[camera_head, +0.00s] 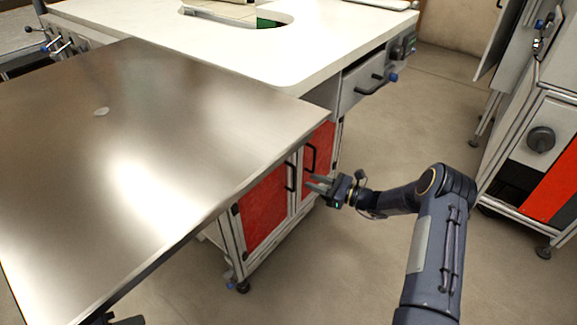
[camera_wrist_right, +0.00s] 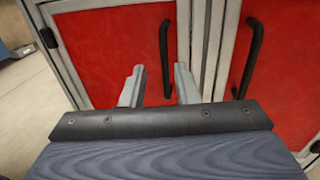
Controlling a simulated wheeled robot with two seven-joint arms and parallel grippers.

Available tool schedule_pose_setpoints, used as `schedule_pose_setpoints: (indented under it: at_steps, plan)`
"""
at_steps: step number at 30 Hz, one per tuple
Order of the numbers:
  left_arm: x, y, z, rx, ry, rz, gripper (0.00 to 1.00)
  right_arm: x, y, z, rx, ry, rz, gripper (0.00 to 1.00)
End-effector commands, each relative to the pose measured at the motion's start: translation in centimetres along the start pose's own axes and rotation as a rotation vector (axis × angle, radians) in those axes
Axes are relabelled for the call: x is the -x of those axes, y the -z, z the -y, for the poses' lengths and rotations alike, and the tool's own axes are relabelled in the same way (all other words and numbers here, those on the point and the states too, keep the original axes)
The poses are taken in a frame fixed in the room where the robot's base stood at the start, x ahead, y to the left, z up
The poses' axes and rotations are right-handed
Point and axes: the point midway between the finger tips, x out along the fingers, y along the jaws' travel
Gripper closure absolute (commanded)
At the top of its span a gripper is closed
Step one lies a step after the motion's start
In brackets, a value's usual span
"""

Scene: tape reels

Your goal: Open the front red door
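Two red doors sit side by side in the cabinet under the workbench. The nearer door (camera_head: 262,210) has a black handle (camera_head: 290,176), and the farther door (camera_head: 322,146) has its own black handle (camera_head: 311,158). Both look closed. My right gripper (camera_head: 313,184) is open and empty in front of the doors, with its fingers pointing at them. In the right wrist view, the left of the two handles (camera_wrist_right: 164,58) shows between the spread fingers (camera_wrist_right: 158,82). Whether the fingers reach around it, I cannot tell. My left gripper is not in view.
A shiny metal tabletop (camera_head: 150,130) overhangs the cabinet at the left. A white workbench top (camera_head: 270,60) and a grey drawer (camera_head: 362,82) are above and behind. Another cabinet (camera_head: 535,140) stands at the right. The floor (camera_head: 430,130) between is clear.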

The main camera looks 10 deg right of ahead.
Motion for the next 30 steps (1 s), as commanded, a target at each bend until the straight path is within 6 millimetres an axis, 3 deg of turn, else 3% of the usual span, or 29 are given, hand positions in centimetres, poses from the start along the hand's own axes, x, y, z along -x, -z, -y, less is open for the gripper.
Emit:
schedule_pose_setpoints:
  at_steps: [5, 12, 18, 28, 30]
  plan:
    - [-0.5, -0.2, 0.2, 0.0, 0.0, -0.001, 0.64, -1.2, 0.5, 0.0, -0.006, 0.002, 0.003, 0.72]
    - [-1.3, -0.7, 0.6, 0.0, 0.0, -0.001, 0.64, -5.2, 0.5, 0.0, -0.005, 0.001, 0.002, 0.72]
    - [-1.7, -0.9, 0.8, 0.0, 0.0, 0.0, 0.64, -7.3, 0.4, 0.1, -0.005, 0.003, 0.001, 0.72]
    - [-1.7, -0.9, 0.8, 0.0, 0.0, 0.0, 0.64, -7.8, 0.3, 0.1, -0.005, 0.004, 0.001, 0.72]
    - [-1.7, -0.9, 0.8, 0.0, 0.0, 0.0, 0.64, -7.8, 0.3, 0.1, -0.005, 0.004, 0.001, 0.8]
